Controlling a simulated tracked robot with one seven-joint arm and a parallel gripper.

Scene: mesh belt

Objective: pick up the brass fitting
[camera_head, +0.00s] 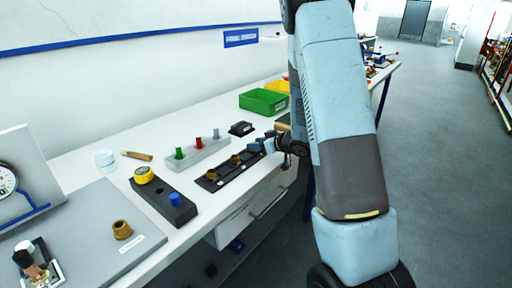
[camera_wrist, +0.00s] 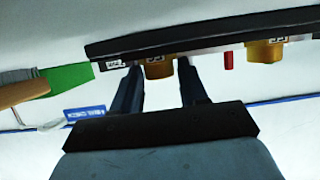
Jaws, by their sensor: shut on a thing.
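Two brass fittings stand in a long dark holder (camera_head: 222,179) on the bench. My gripper (camera_head: 250,149) reaches in low from the right at the holder. In the wrist view, its two dark fingers (camera_wrist: 158,62) are on either side of a brass fitting (camera_wrist: 158,70), shut on it. This looks like the holder's right-hand fitting in the head view (camera_head: 235,160). The fitting still appears against the dark holder, which also shows in the wrist view (camera_wrist: 200,35). The other holder fitting (camera_head: 211,174) is apart, and it also shows in the wrist view (camera_wrist: 264,53).
A grey block with coloured pegs (camera_head: 205,153) stands just behind the holder. A green bin (camera_head: 264,101) is farther back. A dark block with a blue knob (camera_head: 160,198) and yellow item (camera_head: 144,174) is to the left. Another brass fitting (camera_head: 122,230) sits on a grey board.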

